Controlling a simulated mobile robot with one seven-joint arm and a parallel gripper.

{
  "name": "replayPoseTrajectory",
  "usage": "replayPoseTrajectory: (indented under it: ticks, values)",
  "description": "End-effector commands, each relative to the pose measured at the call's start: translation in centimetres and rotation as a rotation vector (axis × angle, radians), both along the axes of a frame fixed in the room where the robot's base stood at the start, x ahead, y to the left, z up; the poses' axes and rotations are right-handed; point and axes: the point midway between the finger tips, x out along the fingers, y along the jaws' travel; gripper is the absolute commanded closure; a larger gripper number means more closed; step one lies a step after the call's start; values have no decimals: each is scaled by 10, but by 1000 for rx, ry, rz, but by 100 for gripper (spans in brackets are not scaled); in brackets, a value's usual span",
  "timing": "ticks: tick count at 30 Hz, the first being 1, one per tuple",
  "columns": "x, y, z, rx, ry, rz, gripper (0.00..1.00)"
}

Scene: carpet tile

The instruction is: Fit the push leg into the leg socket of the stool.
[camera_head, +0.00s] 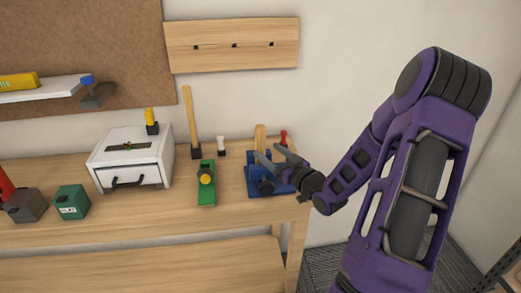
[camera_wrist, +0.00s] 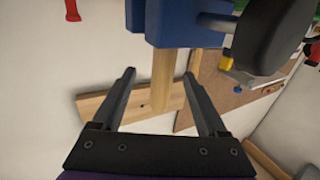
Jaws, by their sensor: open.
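The blue piece (camera_head: 256,187), which looks like the stool, rests at the right end of the bench. A pale wooden leg (camera_head: 260,132) stands upright from it. In the wrist view the blue piece (camera_wrist: 172,22) is at the top and the leg (camera_wrist: 163,72) extends down from it. My gripper (camera_head: 267,154) is open at the leg; in the wrist view the leg lies between the spread fingers (camera_wrist: 160,75), with gaps on both sides. A dark rounded part (camera_wrist: 268,38) shows beside the blue piece. The socket opening is not visible.
A red peg (camera_head: 283,137) stands behind the blue piece. To its left are a green block with a yellow knob (camera_head: 206,190), a mallet-like tool (camera_head: 189,125) and a white drawer box (camera_head: 130,150). A slotted wooden board (camera_head: 232,45) hangs above.

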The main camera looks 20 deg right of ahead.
Motion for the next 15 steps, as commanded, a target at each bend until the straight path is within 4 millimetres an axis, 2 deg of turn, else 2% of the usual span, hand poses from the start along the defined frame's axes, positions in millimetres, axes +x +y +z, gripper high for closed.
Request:
replayPoseTrajectory:
  ticks: [7, 15]
  values:
    - [35, 12, 0, 0, -1, 2, 24]
    - [43, 14, 0, 1, -1, 1, 24]
